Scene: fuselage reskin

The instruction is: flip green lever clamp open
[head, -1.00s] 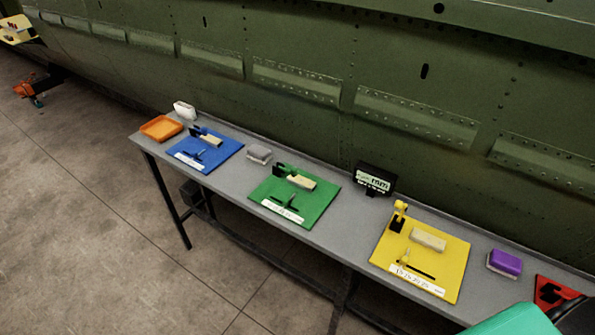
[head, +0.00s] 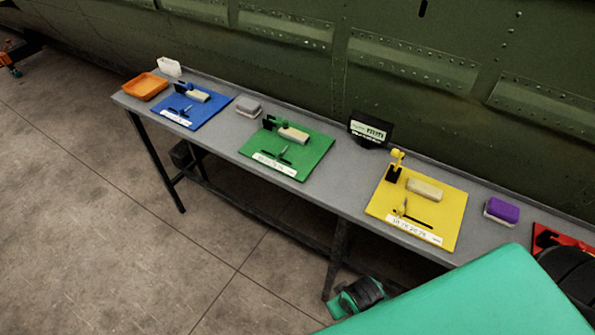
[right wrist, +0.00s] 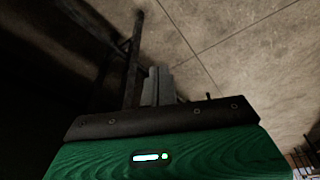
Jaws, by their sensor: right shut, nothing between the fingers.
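The green lever clamp (head: 270,123) stands at the back left of a green board (head: 311,160) on the grey bench. A beige block (head: 293,135) lies beside the clamp, and a small dark green handle (head: 281,153) lies on the board in front. Whether the clamp is open is too small to tell. My right gripper (right wrist: 154,86) is shut and empty in the right wrist view, with dark floor and a bench leg beyond it. In the head view my green right arm is low at the right, in front of the bench and well away from the green board. My left gripper is out of view.
The grey bench (head: 225,143) also holds a blue board (head: 212,112), a yellow board (head: 450,222), an orange tray (head: 145,86), a black display box (head: 370,128) and a purple block (head: 502,210). The green fuselage wall (head: 310,65) rises behind. The floor in front is open.

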